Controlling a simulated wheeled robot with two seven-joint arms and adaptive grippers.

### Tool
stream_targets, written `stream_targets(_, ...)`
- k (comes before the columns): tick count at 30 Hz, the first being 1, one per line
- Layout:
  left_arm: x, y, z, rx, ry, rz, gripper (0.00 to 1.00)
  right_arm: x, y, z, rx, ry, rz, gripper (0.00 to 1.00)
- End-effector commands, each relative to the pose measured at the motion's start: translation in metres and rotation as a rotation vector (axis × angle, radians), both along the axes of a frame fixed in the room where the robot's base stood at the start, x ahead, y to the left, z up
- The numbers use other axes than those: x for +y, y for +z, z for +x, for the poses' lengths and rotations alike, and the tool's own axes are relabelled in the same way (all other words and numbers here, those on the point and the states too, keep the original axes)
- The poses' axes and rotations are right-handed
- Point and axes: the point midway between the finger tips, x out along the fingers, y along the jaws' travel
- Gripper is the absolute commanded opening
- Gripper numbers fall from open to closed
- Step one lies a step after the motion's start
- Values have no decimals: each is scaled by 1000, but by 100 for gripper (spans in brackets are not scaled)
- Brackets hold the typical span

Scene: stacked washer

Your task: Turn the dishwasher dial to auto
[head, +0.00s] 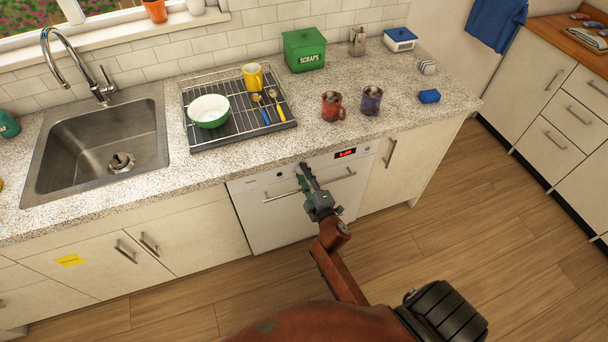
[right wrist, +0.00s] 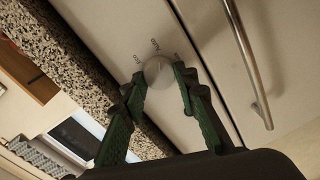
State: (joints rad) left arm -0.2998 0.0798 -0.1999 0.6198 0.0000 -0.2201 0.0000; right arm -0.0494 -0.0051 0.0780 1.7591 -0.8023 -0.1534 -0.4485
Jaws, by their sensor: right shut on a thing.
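My right gripper (head: 304,168) reaches the control panel and covers the dial in the head view. In the right wrist view its green fingers (right wrist: 160,78) are shut on the dial, one on each side. I cannot tell where the dial points. My left gripper is not in view.
The granite counter edge (right wrist: 85,75) runs close beside the gripper. The dishwasher handle (right wrist: 245,60) lies on the other side. A dish rack (head: 186,112), a red mug (head: 331,107) and a blue mug (head: 371,101) stand on the counter above. The floor in front is clear.

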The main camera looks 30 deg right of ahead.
Motion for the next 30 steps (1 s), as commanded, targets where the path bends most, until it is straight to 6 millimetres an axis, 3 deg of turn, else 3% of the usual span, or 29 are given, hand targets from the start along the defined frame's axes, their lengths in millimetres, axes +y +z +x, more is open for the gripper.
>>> stream_targets(15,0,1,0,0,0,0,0,1,-1,0,-4,1,19,3)
stream_targets(16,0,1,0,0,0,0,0,1,-1,0,-3,1,18,29)
stream_targets(23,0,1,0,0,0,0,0,0,0,0,-4,1,18,45)
stream_targets(30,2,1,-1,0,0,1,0,0,0,0,-4,0,17,45)
